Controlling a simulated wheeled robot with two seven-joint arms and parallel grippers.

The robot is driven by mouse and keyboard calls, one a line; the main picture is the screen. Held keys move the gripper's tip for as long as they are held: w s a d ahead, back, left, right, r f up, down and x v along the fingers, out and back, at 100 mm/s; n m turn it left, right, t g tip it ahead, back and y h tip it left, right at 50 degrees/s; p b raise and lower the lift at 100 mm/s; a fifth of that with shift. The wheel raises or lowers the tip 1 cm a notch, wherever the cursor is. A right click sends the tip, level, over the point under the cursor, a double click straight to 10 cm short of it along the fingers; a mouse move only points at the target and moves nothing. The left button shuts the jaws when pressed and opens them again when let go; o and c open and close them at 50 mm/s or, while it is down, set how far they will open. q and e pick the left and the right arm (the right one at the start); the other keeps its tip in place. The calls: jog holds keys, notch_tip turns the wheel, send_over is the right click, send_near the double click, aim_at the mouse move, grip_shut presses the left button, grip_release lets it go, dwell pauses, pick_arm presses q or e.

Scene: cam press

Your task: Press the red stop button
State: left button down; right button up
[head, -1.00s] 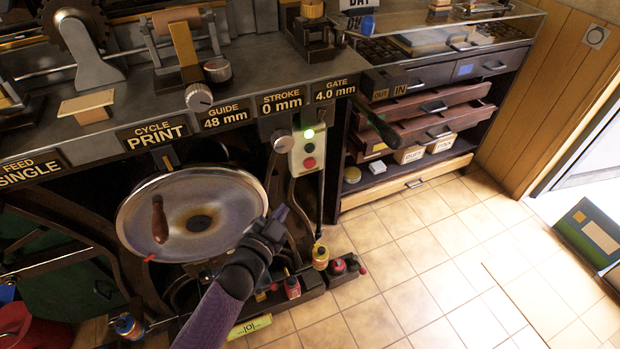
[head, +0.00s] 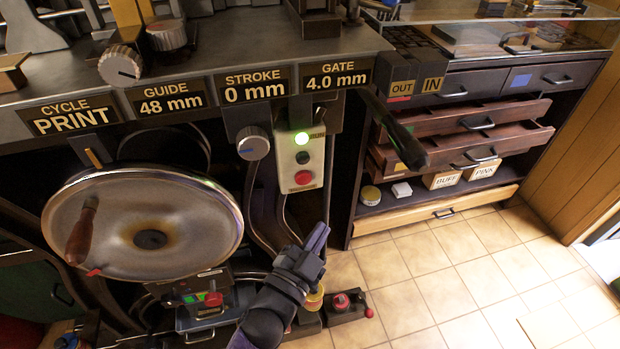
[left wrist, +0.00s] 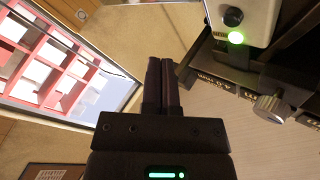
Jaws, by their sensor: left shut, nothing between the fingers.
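The red stop button (head: 303,178) is the lowest item on a pale control box (head: 286,160) under the machine's front edge. In the left wrist view the shut fingers (left wrist: 163,85) point up the picture. My right gripper is not seen.
A large metal disc (head: 120,240) with a wooden handle is left of the box. A dark lever (head: 402,140) juts out to its right. A cabinet with pulled-out drawers (head: 470,118) stands further right. Small bottles and a red-knobbed base (head: 345,305) are low beside my arm.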

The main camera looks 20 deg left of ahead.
aim_at(303, 178)
pick_arm(q)
jog(key=w+a+b, duration=0.2)
jog(key=w+a, duration=0.3)
jog(key=w, duration=0.2)
jog(key=shift+w, duration=0.15)
dwell(0.4)
dwell(0.8)
dwell(0.7)
jog(key=shift+w, duration=0.1)
jog(key=shift+w+a, duration=0.2)
jog(key=shift+w, duration=0.05)
